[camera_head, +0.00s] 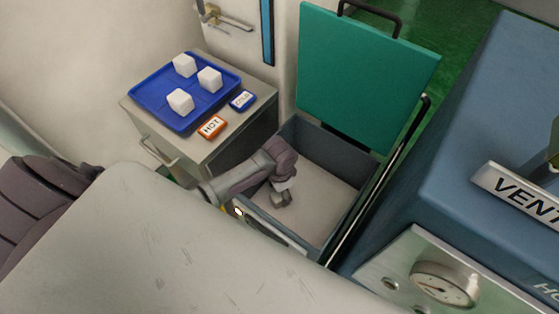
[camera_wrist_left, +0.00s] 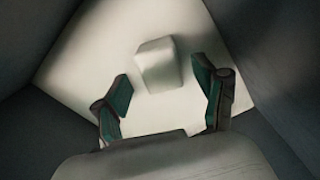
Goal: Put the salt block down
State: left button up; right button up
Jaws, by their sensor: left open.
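A white salt block (camera_wrist_left: 157,60) sits on the pale floor of the open bin (camera_wrist_left: 80,50). My left gripper (camera_wrist_left: 163,82) is open, with its two green-padded fingers spread apart. The block shows just past the fingertips, and neither finger visibly touches it. In the head view my left gripper (camera_head: 281,197) reaches down inside the grey-walled bin (camera_head: 318,212). The block in the bin cannot be made out clearly there. Three more white salt blocks (camera_head: 180,101) stand on a blue tray (camera_head: 150,97). My right gripper is out of view.
The bin's green lid (camera_head: 365,75) stands raised behind it. The tray rests on a cabinet (camera_head: 215,145) with an orange HOT tag (camera_head: 212,127) and a blue tag (camera_head: 242,100). A blue machine (camera_head: 460,130) marked VENT stands at the right. The bin floor right of my gripper is clear.

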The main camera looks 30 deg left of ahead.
pick_arm(q)
notch_tip(320, 180, up, 10)
jog(key=p, duration=0.1)
jog(key=shift+f, duration=0.1)
dwell(0.4)
